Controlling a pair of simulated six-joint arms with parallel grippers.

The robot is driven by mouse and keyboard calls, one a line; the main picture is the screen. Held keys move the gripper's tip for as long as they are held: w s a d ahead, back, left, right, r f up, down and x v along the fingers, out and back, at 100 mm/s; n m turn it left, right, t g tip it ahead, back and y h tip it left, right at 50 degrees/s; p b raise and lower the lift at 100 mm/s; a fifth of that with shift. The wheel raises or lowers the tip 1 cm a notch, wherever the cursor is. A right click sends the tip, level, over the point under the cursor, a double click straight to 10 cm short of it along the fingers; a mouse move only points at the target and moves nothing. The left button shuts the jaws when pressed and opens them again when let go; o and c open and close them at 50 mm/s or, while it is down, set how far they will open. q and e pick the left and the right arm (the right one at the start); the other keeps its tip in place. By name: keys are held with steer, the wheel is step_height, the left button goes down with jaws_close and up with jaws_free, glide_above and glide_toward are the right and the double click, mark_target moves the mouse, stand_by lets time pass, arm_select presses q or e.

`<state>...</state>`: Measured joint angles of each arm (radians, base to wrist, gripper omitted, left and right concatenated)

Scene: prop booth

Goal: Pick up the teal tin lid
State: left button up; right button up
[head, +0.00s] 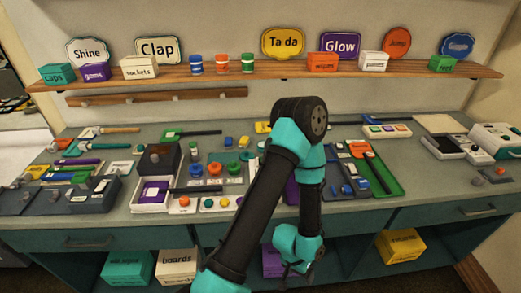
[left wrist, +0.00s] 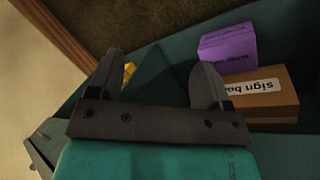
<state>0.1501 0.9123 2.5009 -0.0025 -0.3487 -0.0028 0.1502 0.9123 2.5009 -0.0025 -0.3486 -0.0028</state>
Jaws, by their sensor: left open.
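My left gripper (head: 300,268) hangs low in front of the bench, by the open lower shelf. In the left wrist view its two fingers (left wrist: 160,75) stand wide apart with nothing between them. I cannot single out a teal tin lid for certain. Small round pieces in blue, orange (head: 214,169) and green (head: 232,169) sit on a grey tray on the benchtop, left of my arm. They are too small to tell whether one is the lid. My left arm hides the middle of the bench. My right gripper is not in view.
Blue, orange (head: 222,63) and green tins stand on the wall shelf (head: 285,69). Below the bench are a purple box (left wrist: 228,48), a brown labelled box (left wrist: 270,105) and a yellow box (head: 400,246). The benchtop is crowded, with a green tray (head: 383,178) right of my arm.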

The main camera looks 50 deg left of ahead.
arm_select(q)
steer(key=c, duration=0.4)
steer(key=shift+a, duration=0.1)
